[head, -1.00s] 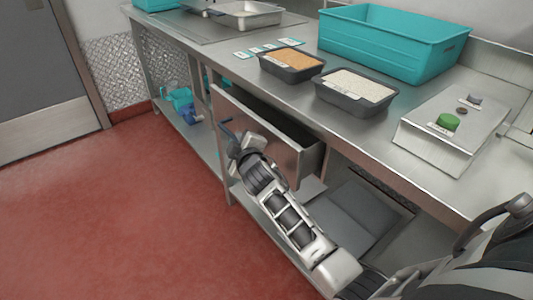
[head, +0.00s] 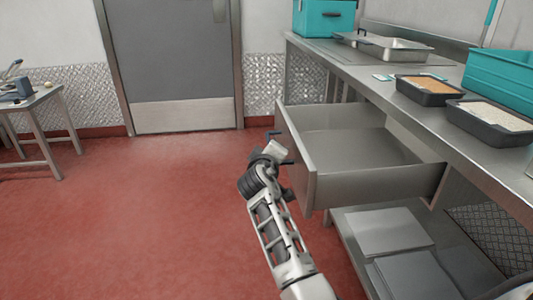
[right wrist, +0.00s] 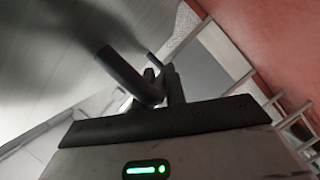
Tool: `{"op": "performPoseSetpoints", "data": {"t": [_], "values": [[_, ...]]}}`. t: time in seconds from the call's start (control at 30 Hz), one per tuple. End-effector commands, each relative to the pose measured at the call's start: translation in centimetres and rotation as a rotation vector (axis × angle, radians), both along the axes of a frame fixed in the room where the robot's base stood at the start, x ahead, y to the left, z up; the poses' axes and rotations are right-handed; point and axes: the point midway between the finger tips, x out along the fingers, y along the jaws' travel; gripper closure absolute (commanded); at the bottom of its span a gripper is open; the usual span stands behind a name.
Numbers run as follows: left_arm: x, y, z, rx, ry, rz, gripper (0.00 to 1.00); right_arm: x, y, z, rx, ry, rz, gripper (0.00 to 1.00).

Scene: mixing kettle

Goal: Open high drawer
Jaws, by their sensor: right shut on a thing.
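The high drawer (head: 375,187) under the steel counter is pulled well out and looks empty inside. Its front panel (head: 296,165) faces left, over the red floor. My right gripper (head: 272,154) is at the outer side of this front panel, shut on the drawer's dark handle, whose ends show above and below the jaws. In the right wrist view the dark handle bar (right wrist: 125,72) runs to the fingers of my right gripper (right wrist: 162,82). The drawer front fills the upper left there, blurred. My left gripper is not in view.
The counter (head: 420,110) holds a tray of brown grains (head: 428,88), a tray of white grains (head: 495,120) and teal bins (head: 505,75). A lower shelf holds grey flat panels (head: 375,232). Open red floor (head: 150,210) lies left, with a small table (head: 35,105) beyond.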

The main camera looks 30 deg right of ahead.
Motion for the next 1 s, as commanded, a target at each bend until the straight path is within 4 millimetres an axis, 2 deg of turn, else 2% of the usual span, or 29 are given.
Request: {"op": "performPoseSetpoints", "data": {"t": [0.47, 0.5, 0.53, 0.57, 1.0], "values": [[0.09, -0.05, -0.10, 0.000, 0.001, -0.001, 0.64, -0.10, -0.10, -0.12, 0.003, 0.002, -0.012, 1.00], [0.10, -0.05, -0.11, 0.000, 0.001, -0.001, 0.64, -0.09, -0.09, -0.12, 0.003, 0.002, -0.012, 0.76], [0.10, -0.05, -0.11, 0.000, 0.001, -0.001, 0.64, -0.09, -0.09, -0.12, 0.003, 0.002, -0.012, 0.68], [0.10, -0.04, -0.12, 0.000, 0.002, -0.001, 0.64, -0.09, -0.08, -0.11, 0.003, 0.002, -0.011, 0.66], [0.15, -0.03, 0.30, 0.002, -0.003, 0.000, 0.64, -0.34, 0.63, 0.33, 0.001, -0.001, -0.008, 0.66]]}}
